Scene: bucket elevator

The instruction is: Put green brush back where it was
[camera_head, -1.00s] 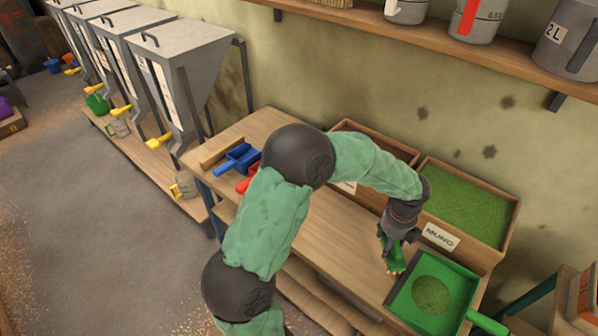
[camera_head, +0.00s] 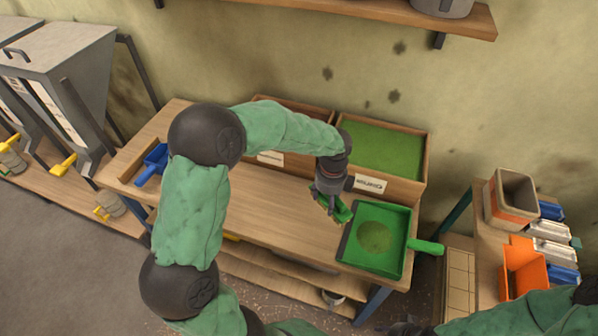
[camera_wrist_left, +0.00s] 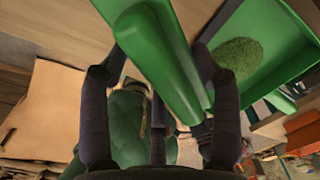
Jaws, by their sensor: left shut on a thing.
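My left gripper (camera_head: 331,190) is shut on the green brush (camera_head: 341,211), held just left of the green dustpan. In the left wrist view the brush's green handle (camera_wrist_left: 158,55) lies between both fingers. The bristles are mostly hidden there. The green dustpan (camera_head: 350,258) lies on the bench's right end with a heap of green grains (camera_head: 374,237) in it; its handle points right. The dustpan also shows in the left wrist view (camera_wrist_left: 285,50). My right arm comes in at the bottom right; its dark end (camera_head: 405,328) is cut by the frame edge.
A wooden bin of green grain (camera_head: 384,150) stands behind the dustpan, with another bin left of it, partly hidden by my arm. A blue scoop (camera_head: 152,163) lies at the bench's left end. An orange bin (camera_head: 523,272) stands at the right. The bench middle (camera_head: 265,205) is clear.

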